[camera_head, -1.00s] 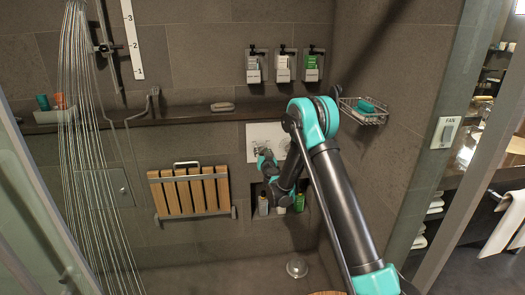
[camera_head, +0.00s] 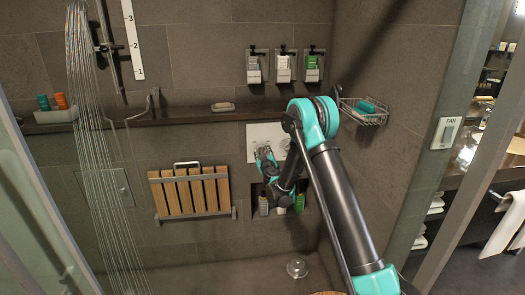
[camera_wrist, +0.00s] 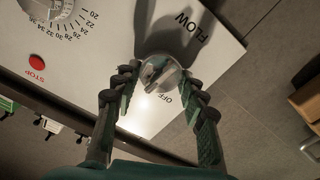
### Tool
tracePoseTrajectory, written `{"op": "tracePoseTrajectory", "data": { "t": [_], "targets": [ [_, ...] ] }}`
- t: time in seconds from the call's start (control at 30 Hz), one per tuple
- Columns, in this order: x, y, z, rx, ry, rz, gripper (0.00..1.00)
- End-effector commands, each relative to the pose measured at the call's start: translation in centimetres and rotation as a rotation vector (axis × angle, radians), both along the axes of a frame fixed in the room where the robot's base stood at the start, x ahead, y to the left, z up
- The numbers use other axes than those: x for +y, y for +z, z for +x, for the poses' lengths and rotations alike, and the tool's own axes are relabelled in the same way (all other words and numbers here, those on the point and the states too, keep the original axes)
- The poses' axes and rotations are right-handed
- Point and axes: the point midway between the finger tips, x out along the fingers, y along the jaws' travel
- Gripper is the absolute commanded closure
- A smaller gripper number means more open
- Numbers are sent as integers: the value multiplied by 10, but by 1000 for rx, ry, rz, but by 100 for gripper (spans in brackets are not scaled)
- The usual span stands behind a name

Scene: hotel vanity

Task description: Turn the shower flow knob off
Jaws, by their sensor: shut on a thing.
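The round chrome flow knob (camera_wrist: 158,72) is on a white wall panel (camera_wrist: 95,70) in the wrist view. It has a raised grip bar, with "FLOW" printed to its upper right and "OFF" close to its lower right edge. My gripper (camera_wrist: 161,84) has a dark finger on each side of the knob and is shut on it. In the head view, my gripper (camera_head: 265,154) is at the white panel (camera_head: 257,131), and my arm hides much of the panel and the knob. Water streams (camera_head: 100,170) still fall at the left.
A temperature dial (camera_wrist: 62,12) and a red stop button (camera_wrist: 36,61) are on the same panel. A niche with bottles (camera_head: 263,206) is below. A folded wooden seat (camera_head: 190,191) is to the left, and a wire soap basket (camera_head: 362,112) is to the right.

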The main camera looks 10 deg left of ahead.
Motion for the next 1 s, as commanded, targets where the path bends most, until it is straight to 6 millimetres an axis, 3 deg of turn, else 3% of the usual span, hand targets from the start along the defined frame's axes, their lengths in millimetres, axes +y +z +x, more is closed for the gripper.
{"op": "tracePoseTrajectory", "data": {
  "t": [0.6, 1.0],
  "targets": [
    [-4, 0, 0, -159, -10, -559, 87],
    [-5, 0, 1, -235, -12, -827, 87]
  ]
}}
